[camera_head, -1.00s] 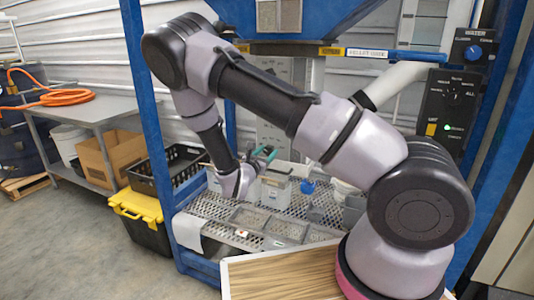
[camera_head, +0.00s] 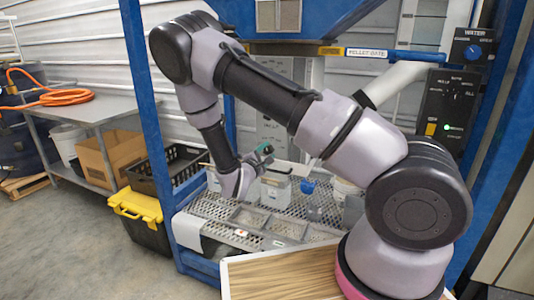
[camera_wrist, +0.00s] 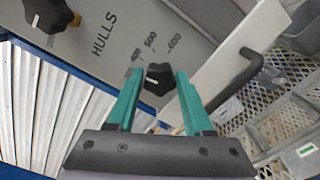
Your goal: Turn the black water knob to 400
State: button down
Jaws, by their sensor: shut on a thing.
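In the wrist view a black knob (camera_wrist: 157,78) with a small white mark sits on a grey panel, between my gripper's teal fingers (camera_wrist: 159,76). The fingers are shut on it. Printed numbers 400, 500 and 600 (camera_wrist: 151,42) arc above the knob; the white mark lies at its left side, and I cannot tell which number it points to. No word naming this knob is visible. In the head view my gripper (camera_head: 262,154) is in front of the grey panel (camera_head: 272,130), and the knob is hidden there.
A second black knob (camera_wrist: 47,14) is at the upper left, near the word HULLS (camera_wrist: 104,33). A black handle (camera_wrist: 238,78) juts out to the right. A blue knob (camera_head: 472,52) labelled WATER is on the right post. A mesh shelf (camera_head: 217,207) with containers lies below my gripper.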

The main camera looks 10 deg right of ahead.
jog(key=shift+f+m, duration=0.1)
jog(key=shift+m, duration=0.5)
jog(key=shift+c, duration=1.5)
grip_release()
jog(key=v, duration=1.1)
